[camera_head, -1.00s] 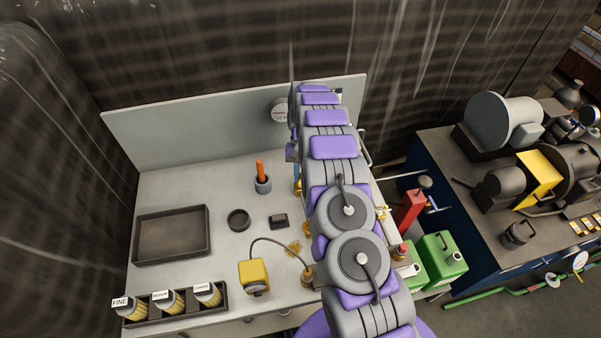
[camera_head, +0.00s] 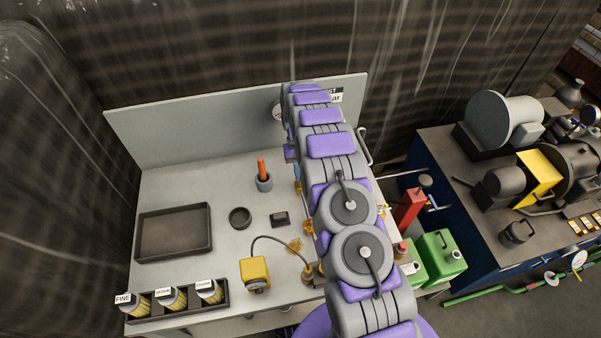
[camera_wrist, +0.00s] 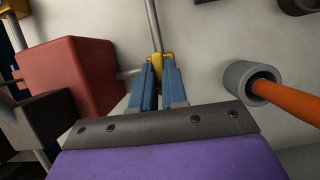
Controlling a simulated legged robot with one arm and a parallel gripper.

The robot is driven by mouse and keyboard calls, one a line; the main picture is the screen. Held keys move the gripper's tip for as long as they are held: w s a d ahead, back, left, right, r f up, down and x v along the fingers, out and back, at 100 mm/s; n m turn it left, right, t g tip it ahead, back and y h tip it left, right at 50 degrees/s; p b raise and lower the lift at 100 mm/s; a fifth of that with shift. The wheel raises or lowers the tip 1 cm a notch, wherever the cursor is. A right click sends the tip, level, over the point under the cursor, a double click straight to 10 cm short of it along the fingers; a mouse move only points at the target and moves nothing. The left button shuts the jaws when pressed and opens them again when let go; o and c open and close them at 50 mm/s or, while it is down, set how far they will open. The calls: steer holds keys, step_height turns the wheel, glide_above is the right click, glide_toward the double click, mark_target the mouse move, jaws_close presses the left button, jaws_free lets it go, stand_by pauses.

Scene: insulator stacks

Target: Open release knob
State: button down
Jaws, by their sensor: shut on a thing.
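In the wrist view, a small yellow knob-like piece (camera_wrist: 156,57) sits at the end of a thin metal rod, and I take it to be the release knob. My gripper (camera_wrist: 158,72) has two blue fingers, close together and shut on this yellow piece. The fingertips cover its lower part. Any turn of the knob cannot be made out. In the head view, my arm hides most of the gripper and the knob.
A red block (camera_wrist: 72,75) stands left of the fingers. A grey cup (camera_wrist: 250,80) with an orange handle (camera_wrist: 292,103) stands at the right. A dark tray (camera_head: 173,230), a yellow box (camera_head: 255,272) and a green can (camera_head: 440,255) are in the head view.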

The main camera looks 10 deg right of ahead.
steer(key=c, duration=1.2)
jaws_free()
steer(key=shift+o, duration=0.2)
steer(key=shift+w+r, duration=0.1)
steer(key=p+v, duration=0.1)
steer(key=v, duration=1)
steer(key=shift+w+r, duration=0.15)
steer(key=shift+r, duration=0.2)
steer(key=shift+a, duration=0.1)
